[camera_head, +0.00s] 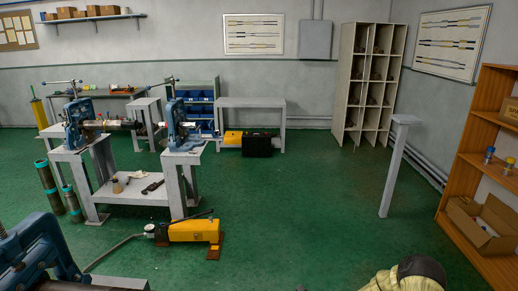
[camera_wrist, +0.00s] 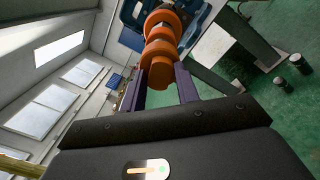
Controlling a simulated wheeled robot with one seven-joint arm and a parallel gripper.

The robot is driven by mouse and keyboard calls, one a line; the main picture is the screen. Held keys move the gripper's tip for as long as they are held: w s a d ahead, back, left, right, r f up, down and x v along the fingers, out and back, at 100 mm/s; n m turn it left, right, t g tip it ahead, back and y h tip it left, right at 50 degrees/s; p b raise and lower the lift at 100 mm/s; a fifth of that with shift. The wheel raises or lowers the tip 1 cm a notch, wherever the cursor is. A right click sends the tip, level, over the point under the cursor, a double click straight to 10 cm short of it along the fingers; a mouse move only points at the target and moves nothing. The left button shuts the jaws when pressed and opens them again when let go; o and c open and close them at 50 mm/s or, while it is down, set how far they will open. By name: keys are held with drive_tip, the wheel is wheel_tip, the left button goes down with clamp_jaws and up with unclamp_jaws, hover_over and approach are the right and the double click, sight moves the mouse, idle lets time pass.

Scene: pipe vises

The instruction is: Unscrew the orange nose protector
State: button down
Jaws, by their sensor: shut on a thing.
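The orange nose protector (camera_wrist: 160,73) shows in the wrist view as the near end of a stepped row of orange, rounded sections. The row runs up the picture toward a blue vise (camera_wrist: 133,13). My gripper (camera_wrist: 161,82) has one dark finger on each side of the near orange section and is shut on it. I cannot make out the orange piece or my gripper in the head view.
In the head view, a blue vise (camera_head: 40,252) fills the lower left corner. Two more blue vises (camera_head: 78,122) (camera_head: 178,125) stand on grey stands behind. A yellow pump (camera_head: 195,230) lies on the green floor. An orange shelf (camera_head: 487,160) stands at right.

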drive_tip(key=shift+d, duration=1.6)
drive_tip(key=d+r+p, duration=0.4)
drive_tip(key=d+r, duration=0.1)
drive_tip(key=shift+s+r+p, duration=0.1)
drive_tip(key=shift+p, duration=0.2)
drive_tip(key=h+p, duration=0.6)
drive_tip(key=p, duration=0.2)
